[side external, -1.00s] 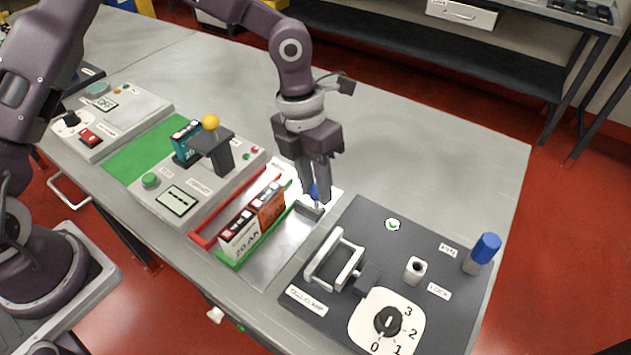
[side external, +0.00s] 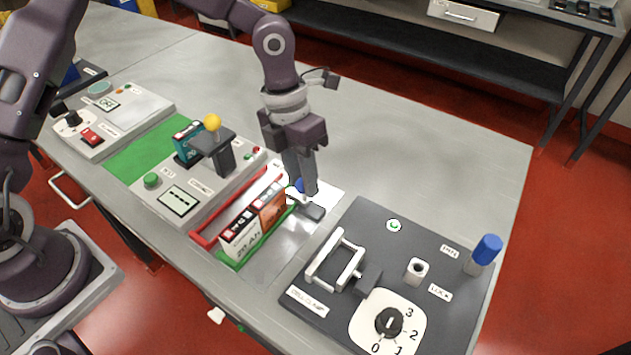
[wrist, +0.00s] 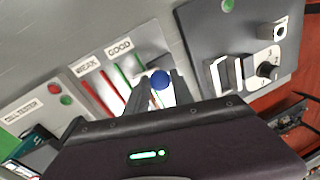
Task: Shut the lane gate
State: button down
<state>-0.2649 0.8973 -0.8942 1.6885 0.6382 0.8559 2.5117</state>
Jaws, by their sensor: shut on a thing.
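In the wrist view the round top of the blue knob (wrist: 160,80) sits between my two fingers (wrist: 161,92). The red-railed lane (side external: 205,238) and the green-railed lane (side external: 232,262) run side by side towards the gate. Orange and white batteries (side external: 240,237) stand at the green rail.
A dark panel (side external: 338,215) with a clamp handle (side external: 333,262), a numbered dial (side external: 389,321) and a blue-topped post (side external: 486,247) stands to the right. A tester (side external: 200,180) with a yellow ball knob is on the left. The table behind is clear.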

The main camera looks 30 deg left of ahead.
aim_at(289, 190)
jog(key=shift+a, duration=0.95)
jog(key=shift+w, duration=0.1)
jog(key=c, duration=1.1)
grip_release()
jog(key=shift+a, duration=0.1)
notch_tip(289, 190, up, 7)
jog(key=a, duration=0.1)
jog(key=shift+a, duration=0.15)
